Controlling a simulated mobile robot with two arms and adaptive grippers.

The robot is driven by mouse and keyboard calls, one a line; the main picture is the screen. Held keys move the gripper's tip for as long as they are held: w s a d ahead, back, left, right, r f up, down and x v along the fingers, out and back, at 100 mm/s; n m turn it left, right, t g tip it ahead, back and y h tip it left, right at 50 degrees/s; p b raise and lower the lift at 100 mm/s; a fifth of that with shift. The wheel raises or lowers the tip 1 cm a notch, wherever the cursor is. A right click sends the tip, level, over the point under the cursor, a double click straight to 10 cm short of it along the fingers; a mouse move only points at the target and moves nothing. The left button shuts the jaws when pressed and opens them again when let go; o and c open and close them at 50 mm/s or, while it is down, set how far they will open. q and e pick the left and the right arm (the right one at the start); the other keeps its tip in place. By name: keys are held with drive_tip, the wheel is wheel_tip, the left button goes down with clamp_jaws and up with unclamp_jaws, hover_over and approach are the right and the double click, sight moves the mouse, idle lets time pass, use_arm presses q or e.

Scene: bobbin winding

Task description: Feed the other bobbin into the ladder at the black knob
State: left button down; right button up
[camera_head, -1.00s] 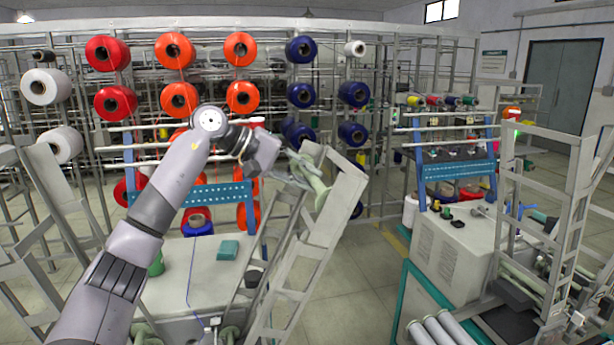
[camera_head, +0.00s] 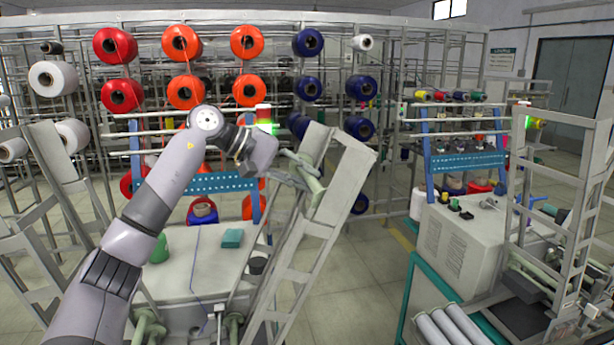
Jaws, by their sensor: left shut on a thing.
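My left arm comes in from the lower left. Its left gripper (camera_head: 289,170) is at the top of a tilted grey ladder frame (camera_head: 338,190) and is shut on a pale green bobbin (camera_head: 309,176). The bobbin is tilted and lies at or between the ladder's upper rails; I cannot tell whether it touches them. The gripper partly hides it. More pale green bobbins (camera_head: 150,328) show low at the left, near the ladder's foot. A small black knob (camera_head: 466,215) is on top of the right machine cabinet. My right gripper is out of view.
A white machine table (camera_head: 185,275) with a teal box (camera_head: 232,238) stands left of the ladder. Another upright frame (camera_head: 588,190) stands at the right, beside grey rolls (camera_head: 437,330). A rack of coloured spools (camera_head: 182,43) fills the back. Floor (camera_head: 350,285) is clear between the machines.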

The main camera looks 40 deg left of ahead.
use_arm(q)
drive_tip(key=shift+s+a+f+b, duration=0.2)
drive_tip(key=shift+f+b, duration=0.2)
drive_tip(key=shift+f, duration=0.2)
drive_tip(key=f+b, duration=0.1)
drive_tip(key=s+f+b, duration=0.1)
drive_tip(key=a+f+b, duration=0.1)
drive_tip(key=f+b, duration=0.1)
drive_tip(key=shift+s+a, duration=0.1)
drive_tip(key=shift+s, duration=0.1)
idle(0.6)
